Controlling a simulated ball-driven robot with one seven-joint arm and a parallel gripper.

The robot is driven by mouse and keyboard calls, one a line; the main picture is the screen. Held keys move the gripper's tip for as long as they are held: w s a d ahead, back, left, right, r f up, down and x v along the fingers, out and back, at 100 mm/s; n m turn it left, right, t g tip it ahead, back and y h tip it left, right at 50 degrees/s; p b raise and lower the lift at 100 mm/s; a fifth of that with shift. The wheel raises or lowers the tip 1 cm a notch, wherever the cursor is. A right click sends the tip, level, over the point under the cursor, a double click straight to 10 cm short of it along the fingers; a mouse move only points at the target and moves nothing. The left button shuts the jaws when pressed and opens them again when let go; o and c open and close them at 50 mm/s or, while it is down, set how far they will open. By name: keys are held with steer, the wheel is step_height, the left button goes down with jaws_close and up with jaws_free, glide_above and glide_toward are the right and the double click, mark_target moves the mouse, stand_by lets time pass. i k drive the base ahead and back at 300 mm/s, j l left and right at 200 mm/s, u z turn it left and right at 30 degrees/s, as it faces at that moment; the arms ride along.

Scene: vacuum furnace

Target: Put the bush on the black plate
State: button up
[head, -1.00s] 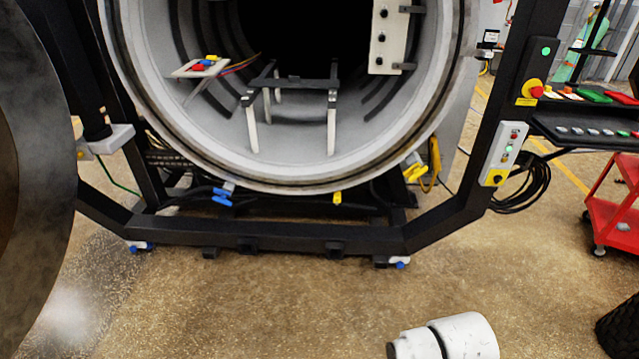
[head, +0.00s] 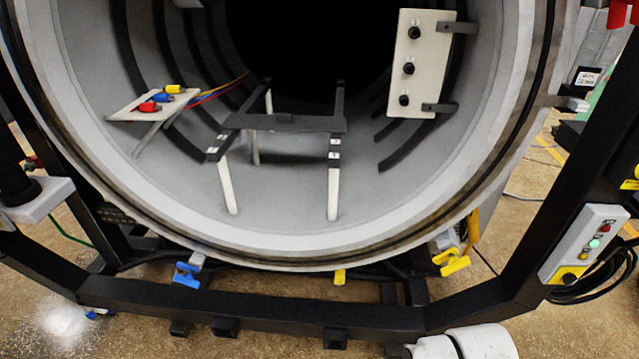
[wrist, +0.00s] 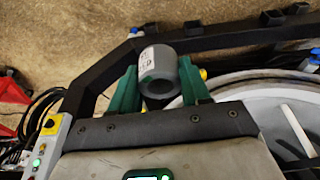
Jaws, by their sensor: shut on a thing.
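The bush (wrist: 158,72) is a short grey hollow cylinder with a pale label on its side, seen in the wrist view. My gripper (wrist: 158,85) has green fingers on both sides of it and is shut on it. In the head view neither the bush nor my gripper shows. A black plate (head: 290,122) spans the rails of a black frame inside the round furnace chamber. The frame stands on pale legs on the chamber floor. The plate's top looks bare. The bush is apart from it.
The chamber's round rim (head: 300,262) and a black floor frame (head: 260,312) lie in front. A small tray with coloured connectors (head: 155,103) is left of the plate. A white panel with black knobs (head: 420,65) is at the right wall. A control box (head: 588,243) sits on the right post.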

mark_target(318, 122)
steer(key=i+u, duration=0.25)
steer(key=i, duration=0.55)
steer(key=i+l+u, duration=0.25)
steer(key=i, duration=0.55)
